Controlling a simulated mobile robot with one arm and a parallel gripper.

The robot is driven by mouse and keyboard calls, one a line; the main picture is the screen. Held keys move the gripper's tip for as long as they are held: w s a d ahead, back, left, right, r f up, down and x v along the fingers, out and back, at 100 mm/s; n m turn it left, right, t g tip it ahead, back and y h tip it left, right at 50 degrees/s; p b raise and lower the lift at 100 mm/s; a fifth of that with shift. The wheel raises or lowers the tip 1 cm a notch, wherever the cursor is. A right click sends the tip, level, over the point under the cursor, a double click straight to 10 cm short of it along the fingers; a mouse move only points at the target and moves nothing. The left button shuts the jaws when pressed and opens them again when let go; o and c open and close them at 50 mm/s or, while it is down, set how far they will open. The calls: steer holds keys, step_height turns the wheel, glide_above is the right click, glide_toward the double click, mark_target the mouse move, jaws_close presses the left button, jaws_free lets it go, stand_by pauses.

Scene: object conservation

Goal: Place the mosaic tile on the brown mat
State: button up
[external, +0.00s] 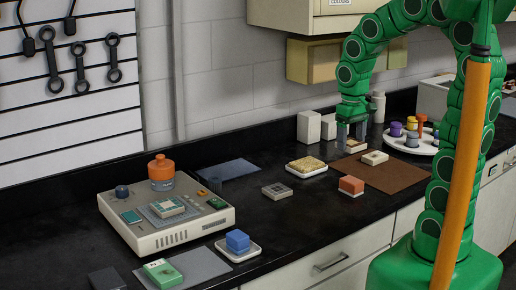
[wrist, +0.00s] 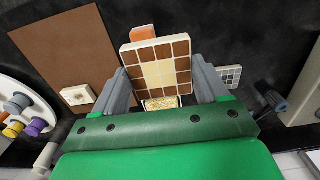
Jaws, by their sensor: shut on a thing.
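The mosaic tile (wrist: 156,66), a square grid of brown and cream pieces with a pale edge, is held between the two grey fingers of my gripper (wrist: 158,88) in the wrist view. In the external view my gripper (external: 352,142) points down with the tile (external: 356,147) between its fingers. It is above the counter near the back left part of the brown mat (external: 400,178). The mat also shows at upper left in the wrist view (wrist: 62,48). A small cream block (external: 375,157) lies on the mat's back part.
An orange block on a white base (external: 351,187), a grey grid tile (external: 277,191) and a yellow-topped dish (external: 306,166) are left of the mat. White blocks (external: 309,126) stand behind. A plate of small pots (external: 411,142) is at back right. The mat's front is clear.

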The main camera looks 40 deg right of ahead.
steer(key=s+d+f, duration=0.3)
steer(key=s+d, duration=1.1)
steer(key=d, duration=0.1)
glide_above(394, 179)
steer(key=shift+s+f, duration=0.1)
steer(key=shift+f, duration=4.55)
steer(key=shift+w+d+f, duration=0.15)
steer(key=shift+w+f, duration=0.05)
steer(key=shift+f, duration=1.55)
steer(key=shift+f, duration=0.1)
steer(key=o, duration=1.1)
steer(key=shift+o, duration=0.2)
